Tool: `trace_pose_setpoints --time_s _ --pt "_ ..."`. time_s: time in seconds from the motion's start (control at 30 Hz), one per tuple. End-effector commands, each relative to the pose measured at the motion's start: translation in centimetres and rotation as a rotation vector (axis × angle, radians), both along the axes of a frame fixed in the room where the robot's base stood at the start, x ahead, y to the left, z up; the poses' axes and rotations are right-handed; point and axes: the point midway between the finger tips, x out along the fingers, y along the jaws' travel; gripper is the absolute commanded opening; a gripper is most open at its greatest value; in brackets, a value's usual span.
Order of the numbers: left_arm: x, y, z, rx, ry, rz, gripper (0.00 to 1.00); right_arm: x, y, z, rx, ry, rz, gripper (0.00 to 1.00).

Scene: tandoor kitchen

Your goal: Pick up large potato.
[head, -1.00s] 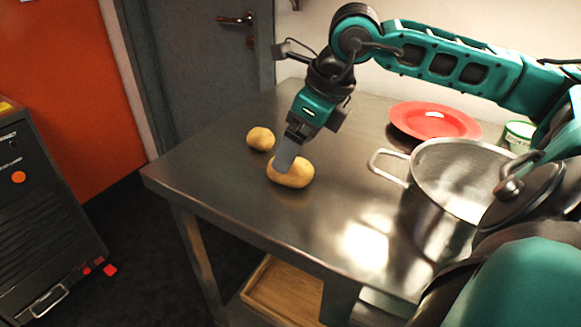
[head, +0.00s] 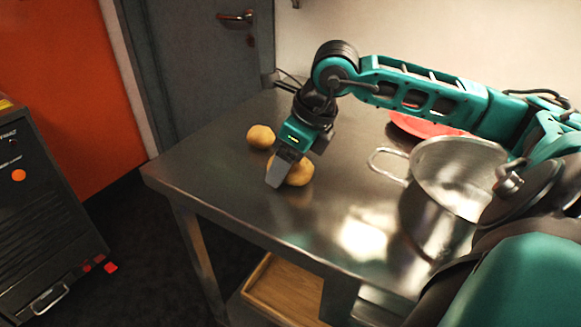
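The large potato (head: 300,172) lies on the steel table (head: 222,178), left of the pot. It is yellow-brown and partly covered by my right gripper (head: 278,172). The gripper points down at it, with one flat grey finger in front of the potato's left part. The other finger is hidden, so I cannot tell whether the gripper is open or shut on the potato. A smaller potato (head: 261,136) lies a little behind and to the left, apart from the gripper. My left gripper is not in view.
A steel pot (head: 430,205) with side handles stands right of the potatoes. A red plate (head: 421,126) lies behind it, partly hidden by my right arm. A wooden tray (head: 286,297) is below the table. The table's left end is clear.

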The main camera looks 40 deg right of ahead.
Motion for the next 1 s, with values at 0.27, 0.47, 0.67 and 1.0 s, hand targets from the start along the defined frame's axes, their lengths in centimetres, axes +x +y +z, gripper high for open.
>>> trace_pose_setpoints --time_s 0.27,0.47,0.67,1.0 --pt "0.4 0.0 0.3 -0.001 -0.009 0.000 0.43 0.0 0.0 0.0 0.000 0.000 0.000 0.43" --pt "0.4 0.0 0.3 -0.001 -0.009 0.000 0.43 0.0 0.0 0.1 0.000 -0.001 0.000 0.31" --pt "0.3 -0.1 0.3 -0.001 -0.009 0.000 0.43 0.0 0.0 0.2 0.000 -0.002 0.000 0.31" --pt "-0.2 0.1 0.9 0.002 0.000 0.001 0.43 0.1 0.1 4.4 0.003 -0.007 0.000 0.31"
